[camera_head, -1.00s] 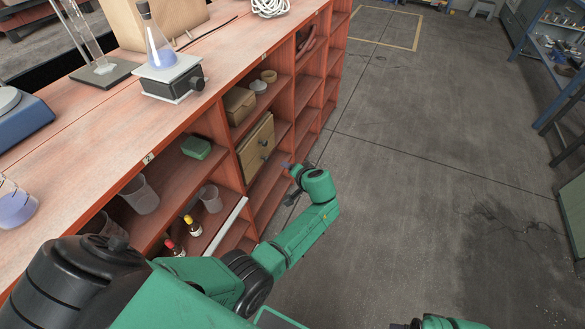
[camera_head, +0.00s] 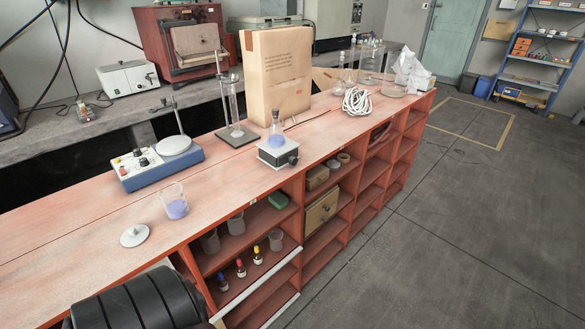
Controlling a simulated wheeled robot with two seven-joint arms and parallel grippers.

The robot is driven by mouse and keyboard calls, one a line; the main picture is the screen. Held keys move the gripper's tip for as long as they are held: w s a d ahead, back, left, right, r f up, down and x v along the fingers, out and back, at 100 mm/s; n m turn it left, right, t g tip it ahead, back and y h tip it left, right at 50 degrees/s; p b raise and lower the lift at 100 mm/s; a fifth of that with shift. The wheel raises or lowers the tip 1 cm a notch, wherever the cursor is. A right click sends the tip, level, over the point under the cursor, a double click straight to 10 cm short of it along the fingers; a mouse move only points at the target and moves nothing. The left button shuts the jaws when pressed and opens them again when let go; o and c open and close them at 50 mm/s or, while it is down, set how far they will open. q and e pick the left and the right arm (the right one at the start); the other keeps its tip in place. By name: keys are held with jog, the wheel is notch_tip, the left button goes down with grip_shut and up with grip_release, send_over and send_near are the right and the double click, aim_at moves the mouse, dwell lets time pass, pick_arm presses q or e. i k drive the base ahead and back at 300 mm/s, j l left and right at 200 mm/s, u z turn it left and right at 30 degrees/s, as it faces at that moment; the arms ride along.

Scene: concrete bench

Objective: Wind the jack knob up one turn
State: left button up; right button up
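The lab jack (camera_head: 274,155) is a small dark block with a pale top plate, standing near the front edge of the reddish bench top. Its black knob (camera_head: 294,160) sticks out on the right side. A conical flask (camera_head: 277,137) with blue liquid stands upright on the jack's plate. Neither gripper shows; only a black part of my arm fills the bottom left corner.
A beaker of blue liquid (camera_head: 175,205), a white lid (camera_head: 135,235) and a blue stirrer (camera_head: 158,165) stand to the left. Behind are a glass cylinder on a stand (camera_head: 233,110) and a tall cardboard box (camera_head: 276,75). White cable (camera_head: 357,101) lies right. Open shelves (camera_head: 322,238) are below.

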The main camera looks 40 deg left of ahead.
aim_at(292, 160)
jog(key=i+u, duration=0.1)
jog(key=u, duration=0.4)
jog(key=i+u, duration=0.1)
jog(key=u, duration=0.4)
jog(key=l+u, duration=0.1)
jog(key=u, duration=0.35)
jog(key=i+l+u, duration=0.15)
jog(key=u, duration=0.35)
jog(key=l+u, duration=0.15)
jog(key=u, duration=0.35)
jog(key=l+u, duration=0.15)
jog(key=u, duration=0.35)
jog(key=i, duration=0.05)
